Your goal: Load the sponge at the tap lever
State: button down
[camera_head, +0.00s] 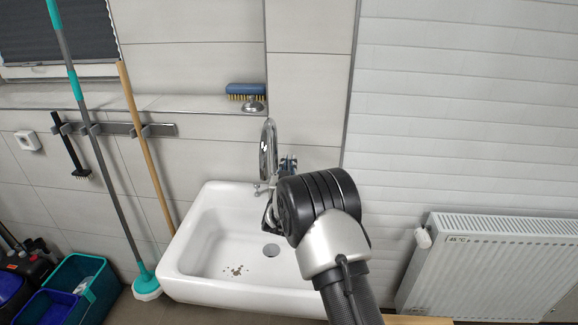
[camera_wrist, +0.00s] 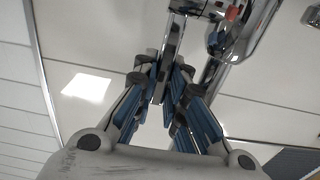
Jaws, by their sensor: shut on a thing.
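The chrome tap (camera_head: 268,150) rises in a tall arch at the back of the white sink (camera_head: 195,250). In the wrist view the tap body (camera_wrist: 232,35) is at the upper right. The metal tap lever (camera_wrist: 173,45) runs down between the fingertips of my gripper (camera_wrist: 167,85), which is shut on it. The gripper's blue-padded fingers slant in from both sides. In the head view my wrist hides most of the gripper and the lever. I see no sponge in either view.
A blue brush (camera_head: 245,90) lies on the ledge above the tap. A mop (camera_head: 112,180) and wooden stick (camera_head: 145,150) stand left of the sink. A radiator (camera_head: 490,265) is at the right.

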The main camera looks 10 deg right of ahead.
jog(key=shift+s+a+f+t, duration=0.1)
jog(key=shift+s+f+t, duration=0.1)
jog(key=shift+s+t, duration=0.35)
jog(key=shift+s+a+t+h, duration=0.15)
jog(key=shift+s+t+h, duration=0.25)
jog(key=shift+t, duration=0.45)
jog(key=shift+s, duration=0.1)
jog(key=c, duration=1.9)
grip_release()
jog(key=shift+s, duration=0.1)
jog(key=v, duration=0.7)
jog(key=shift+s, duration=0.15)
jog(key=shift+f, duration=0.1)
